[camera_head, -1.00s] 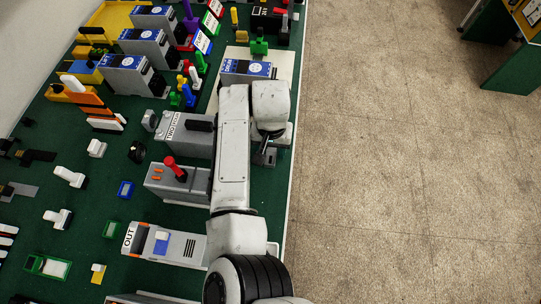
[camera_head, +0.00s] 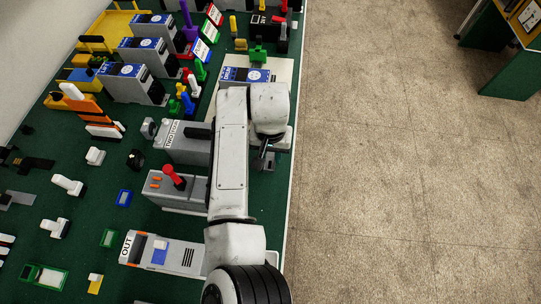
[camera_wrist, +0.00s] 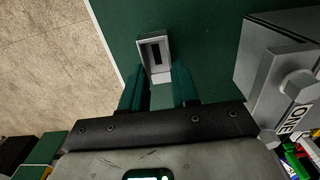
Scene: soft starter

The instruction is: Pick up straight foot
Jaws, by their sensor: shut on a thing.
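The straight foot appears to be the small grey block (camera_wrist: 153,48) with a dark slot, at the top middle of the wrist view. Its near end lies between the two dark green fingers of my gripper (camera_wrist: 158,84), which is shut on it. The green table top shows around the block, and I cannot tell whether it is lifted clear. In the head view a grey piece (camera_head: 268,164) shows beside my gripper, near the table's right edge, partly hidden by my wrist.
A cream board (camera_head: 284,72) with a blue-topped box lies beyond. Bare floor (camera_head: 400,170) is to the right.

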